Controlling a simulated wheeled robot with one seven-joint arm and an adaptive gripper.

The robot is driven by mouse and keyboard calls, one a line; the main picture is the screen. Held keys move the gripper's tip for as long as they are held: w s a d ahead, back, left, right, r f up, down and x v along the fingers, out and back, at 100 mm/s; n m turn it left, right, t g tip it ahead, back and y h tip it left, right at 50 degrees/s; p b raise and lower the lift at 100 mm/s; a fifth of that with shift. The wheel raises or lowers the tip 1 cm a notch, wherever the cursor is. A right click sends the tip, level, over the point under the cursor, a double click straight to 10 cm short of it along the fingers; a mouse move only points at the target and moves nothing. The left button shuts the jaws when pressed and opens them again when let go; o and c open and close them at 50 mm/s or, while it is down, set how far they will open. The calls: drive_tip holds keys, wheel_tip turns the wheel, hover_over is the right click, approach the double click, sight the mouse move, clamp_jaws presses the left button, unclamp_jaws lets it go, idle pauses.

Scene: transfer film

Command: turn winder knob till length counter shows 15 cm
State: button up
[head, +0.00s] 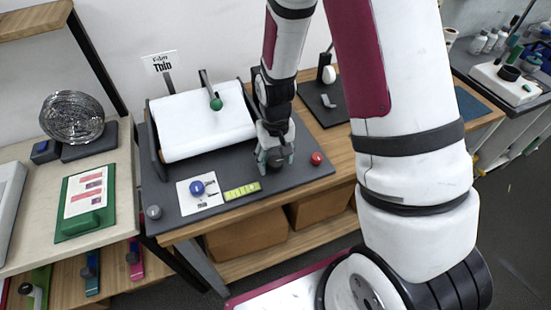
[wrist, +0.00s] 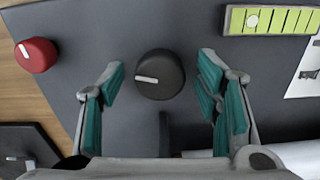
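A round black knob (wrist: 160,75) with a white pointer line sits on the dark grey panel. I take it as the winder knob; its line points left in the wrist view. My gripper (wrist: 160,95) is open, with a teal-padded finger on each side of the knob and a gap to both. In the head view my gripper (head: 275,160) is low over the panel and largely hides the knob. A yellow-green counter strip (wrist: 285,20) with dark divisions carries a white dot near its left end in the wrist view. The strip (head: 242,191) also shows in the head view; no figures are readable.
A red knob (head: 317,158) is right of my gripper. A blue knob (head: 197,187) sits on a white card at left. A white film roll (head: 205,120) stands behind, with a green-knobbed lever (head: 216,103). A grey knob (head: 153,212) is at the panel's left corner.

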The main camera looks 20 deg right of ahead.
wheel_tip(320, 180, up, 12)
idle(0.7)
idle(0.4)
wheel_tip(320, 180, up, 13)
drive_tip(key=t, duration=0.3)
hover_over(275, 162)
drive_tip(key=s, duration=0.6)
drive_tip(key=s+r+t, duration=0.2)
drive_tip(key=s+r, duration=0.6)
drive_tip(key=s, duration=0.3)
drive_tip(key=shift+s+r+n+t, duration=0.2)
drive_tip(key=shift+n+t, duration=0.1)
drive_tip(key=shift+n, duration=0.1)
